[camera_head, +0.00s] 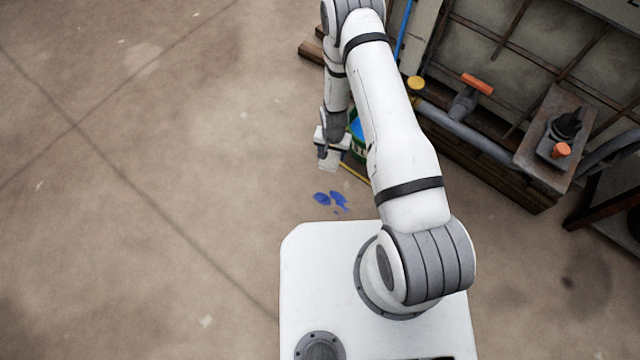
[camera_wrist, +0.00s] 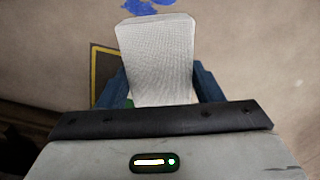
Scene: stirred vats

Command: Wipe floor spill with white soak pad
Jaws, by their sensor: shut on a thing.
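The white soak pad (camera_wrist: 157,55) is held between the two blue fingers of my gripper (camera_wrist: 160,92) and sticks out past them. In the head view my gripper (camera_head: 326,156) hangs low over the floor with the pad (camera_head: 329,164) below it. The blue floor spill (camera_head: 330,199) lies as several patches on the concrete, a little nearer to my base than the pad. The spill (camera_wrist: 150,5) also shows at the top of the wrist view, just beyond the pad's far edge. The pad appears apart from the spill; whether it touches the floor I cannot tell.
A green container with blue contents (camera_head: 359,138) stands right beside my gripper, partly hidden by my arm. A yellow line (camera_head: 354,173) marks the floor there. Pipes with an orange-handled valve (camera_head: 477,84) and a vat frame fill the right. Open floor (camera_head: 150,180) lies left.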

